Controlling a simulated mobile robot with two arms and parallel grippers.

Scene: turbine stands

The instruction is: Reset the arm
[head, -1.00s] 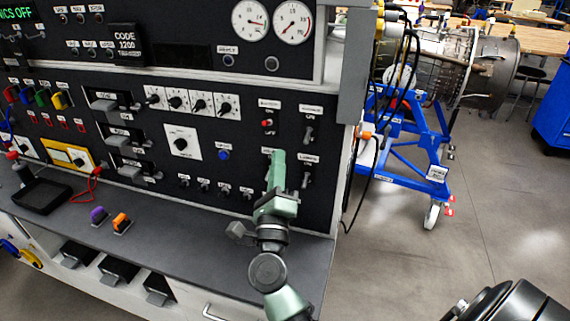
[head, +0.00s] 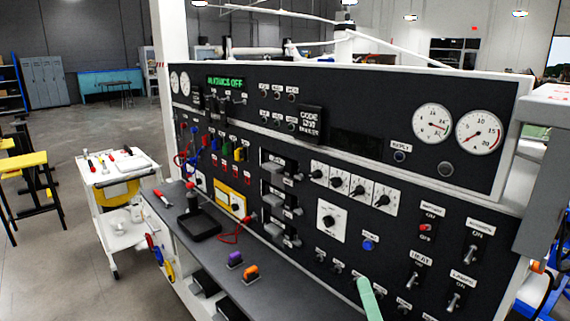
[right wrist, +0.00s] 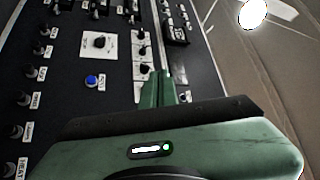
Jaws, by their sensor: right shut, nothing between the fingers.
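My right gripper (head: 369,298) shows at the bottom of the head view as a pale green fingertip in front of the lower part of the black control panel (head: 300,262). The rest of that arm is below the picture. In the right wrist view, its green fingers (right wrist: 158,88) are together with nothing between them, and the panel lies beyond them. I cannot tell whether the fingertip touches the panel. My left gripper is not in view.
The panel has toggle switches (head: 473,254), white-plated knobs (head: 327,220) and a blue button (head: 368,245). A grey shelf (head: 215,262) below holds a black tray (head: 199,228). A white cart (head: 119,178) stands at left, with open floor beyond.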

